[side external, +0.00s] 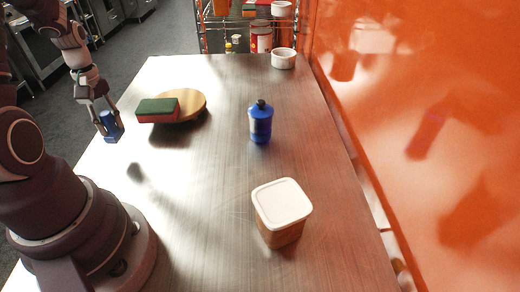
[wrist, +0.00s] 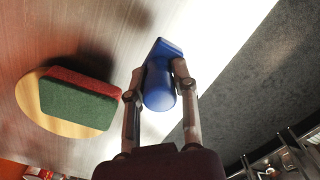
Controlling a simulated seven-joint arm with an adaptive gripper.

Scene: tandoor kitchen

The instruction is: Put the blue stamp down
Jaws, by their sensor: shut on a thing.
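The blue stamp (side external: 111,124) is held between the fingers of my gripper (side external: 107,120), at the left side of the metal table. In the wrist view the stamp (wrist: 162,78) sits between the two fingertips of my gripper (wrist: 156,82), with a finger on each side of it. The stamp appears to be in the air near the table's left edge. How high it is above the table is hard to tell.
A red and green sponge (side external: 157,110) lies on a round wooden board (side external: 192,100), right of my gripper. A blue bottle (side external: 260,122), a white-lidded container (side external: 282,205) and a white ramekin (side external: 284,58) stand on the table (side external: 205,170). The table's middle is clear.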

